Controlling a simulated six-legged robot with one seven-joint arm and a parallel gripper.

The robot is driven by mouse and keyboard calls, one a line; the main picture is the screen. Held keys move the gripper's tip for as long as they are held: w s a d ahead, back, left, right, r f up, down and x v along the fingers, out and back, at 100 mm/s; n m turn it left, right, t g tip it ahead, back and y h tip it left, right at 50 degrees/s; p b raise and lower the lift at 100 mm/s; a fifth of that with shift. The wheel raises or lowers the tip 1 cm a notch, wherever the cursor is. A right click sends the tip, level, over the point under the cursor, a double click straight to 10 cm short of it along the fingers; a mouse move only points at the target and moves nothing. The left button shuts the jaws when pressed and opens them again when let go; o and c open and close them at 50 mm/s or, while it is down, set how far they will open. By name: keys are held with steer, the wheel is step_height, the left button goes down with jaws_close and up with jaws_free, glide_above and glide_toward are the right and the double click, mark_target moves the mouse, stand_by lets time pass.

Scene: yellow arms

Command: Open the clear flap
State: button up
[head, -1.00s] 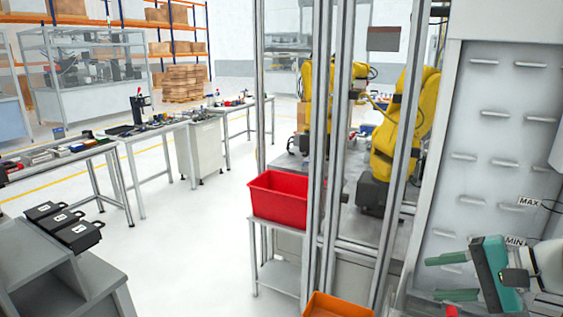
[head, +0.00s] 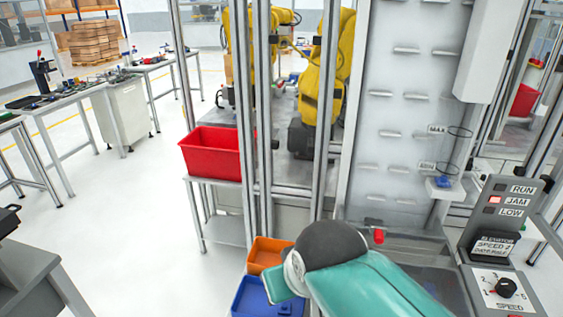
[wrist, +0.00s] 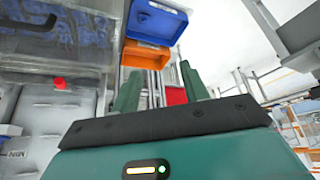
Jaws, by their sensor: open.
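A see-through panel (head: 428,282), which looks like the clear flap, lies low in front of the grey elevator machine in the head view, partly hidden behind my teal arm. In the wrist view a clear, bluish, reflective panel (wrist: 60,28) fills the upper left. It looks shut, though its edges are hard to make out. A red knob (head: 378,236) sits near its far edge and also shows in the wrist view (wrist: 59,83). My gripper (wrist: 162,78) is open and empty, its two green fingers apart, to the right of the panel in the wrist view and not touching it.
An orange bin (head: 268,254) and a blue bin (head: 262,298) lie beside my gripper. A control panel with a speed dial (head: 505,287) is at the right. Yellow arms (head: 322,85) stand behind the posts.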

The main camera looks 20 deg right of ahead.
steer(key=m+t+y, duration=0.7)
steer(key=m+y, duration=0.1)
steer(key=m, duration=0.2)
glide_toward(392, 226)
steer(key=s+a, duration=0.1)
steer(key=s, duration=0.1)
steer(key=s+a, duration=0.1)
steer(key=s, duration=0.1)
steer(key=s+a, duration=0.1)
steer(key=s, duration=0.1)
steer(key=shift+r, duration=0.35)
steer(key=x, duration=1.3)
steer(key=shift+w+a+r, duration=0.1)
steer(key=shift+w+a, duration=0.1)
steer(key=shift+w, duration=0.1)
jaws_close()
